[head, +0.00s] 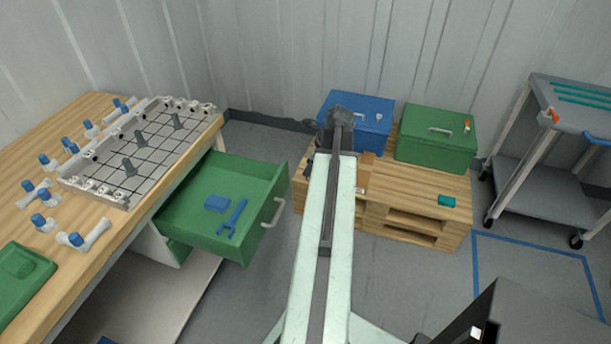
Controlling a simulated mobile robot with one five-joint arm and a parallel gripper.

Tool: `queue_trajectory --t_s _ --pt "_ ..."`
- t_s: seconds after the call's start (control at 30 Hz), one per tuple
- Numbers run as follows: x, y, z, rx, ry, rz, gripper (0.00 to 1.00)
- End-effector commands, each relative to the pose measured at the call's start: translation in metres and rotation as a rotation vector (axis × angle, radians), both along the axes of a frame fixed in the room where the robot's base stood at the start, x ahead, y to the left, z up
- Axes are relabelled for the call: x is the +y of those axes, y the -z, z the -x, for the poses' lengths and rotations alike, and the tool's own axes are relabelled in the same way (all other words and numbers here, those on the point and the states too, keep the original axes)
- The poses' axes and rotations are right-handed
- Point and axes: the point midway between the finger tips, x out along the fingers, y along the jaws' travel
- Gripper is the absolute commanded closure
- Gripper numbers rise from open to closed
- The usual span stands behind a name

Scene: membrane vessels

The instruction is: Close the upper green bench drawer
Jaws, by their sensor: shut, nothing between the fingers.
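The upper green bench drawer (270,188) stands open under the wooden workbench on the left. It sticks out to the right, with its light handle (273,213) on the front panel. A blue block (216,204) and a blue wrench (233,217) lie inside it. My arm reaches forward through the middle of the picture, to the right of the drawer. My gripper (316,142) is at its far end, seen small and dark in front of the blue box. It is shut and empty, apart from the drawer, farther off than its handle. The arm partly hides the fingers.
The workbench (60,125) carries a grey grid plate (140,150) and several blue-capped fittings. A pallet (430,205) with a blue box (370,127) and a green box (437,140) stands behind my arm. A trolley (540,190) is at right. Grey floor shows between drawer and arm.

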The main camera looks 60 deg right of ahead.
Motion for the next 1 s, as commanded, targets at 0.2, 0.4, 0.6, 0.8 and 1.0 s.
queue_trajectory --t_s 0.2,0.4,0.6,0.8,1.0 --pt "0.005 0.058 -0.019 0.0 -0.002 0.0 1.0" --pt "0.011 0.06 -0.045 0.0 -0.005 0.0 1.0" --pt "0.015 0.06 -0.061 0.0 -0.003 0.0 1.0" --pt "0.016 0.06 -0.063 0.0 -0.003 0.0 1.0" --pt "0.018 0.06 -0.063 0.0 -0.002 0.0 1.0"
